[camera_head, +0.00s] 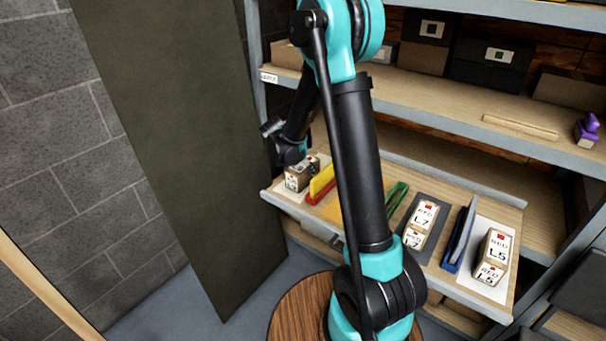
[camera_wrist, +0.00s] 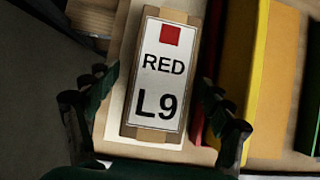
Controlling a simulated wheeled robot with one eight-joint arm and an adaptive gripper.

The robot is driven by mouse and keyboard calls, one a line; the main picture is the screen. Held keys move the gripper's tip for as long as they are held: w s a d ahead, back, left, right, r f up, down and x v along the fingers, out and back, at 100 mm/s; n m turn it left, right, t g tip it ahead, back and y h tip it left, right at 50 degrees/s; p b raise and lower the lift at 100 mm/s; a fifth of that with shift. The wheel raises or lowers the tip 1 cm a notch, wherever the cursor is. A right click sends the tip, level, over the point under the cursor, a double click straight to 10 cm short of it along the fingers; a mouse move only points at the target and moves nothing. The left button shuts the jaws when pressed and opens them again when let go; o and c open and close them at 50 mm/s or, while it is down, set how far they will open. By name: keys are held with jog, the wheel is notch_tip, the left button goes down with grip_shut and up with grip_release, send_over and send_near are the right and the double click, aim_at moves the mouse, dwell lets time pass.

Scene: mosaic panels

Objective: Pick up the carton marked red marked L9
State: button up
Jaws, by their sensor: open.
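The carton marked RED L9 (camera_wrist: 161,78) fills the middle of the wrist view, a tan box with a white label and a red square. My gripper (camera_wrist: 158,112) is open, with one dark finger on each side of the carton's lower part. I cannot tell whether the fingers touch it. In the head view, a small carton (camera_head: 297,179) stands at the left end of the pulled-out shelf tray, below my gripper's end of the arm; its lettering is too small to read. My arm hides part of the tray's middle.
A red and yellow divider (camera_head: 321,183) stands close right of the carton. Cartons marked L7 (camera_head: 422,217) and L5 (camera_head: 496,247) stand farther right, with a blue divider (camera_head: 460,236) between them. A shelf (camera_head: 450,110) with dark boxes is above. A dark panel (camera_head: 180,120) stands left.

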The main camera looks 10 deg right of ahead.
jog(key=shift+x, duration=1)
jog(key=shift+r, duration=0.1)
grip_shut()
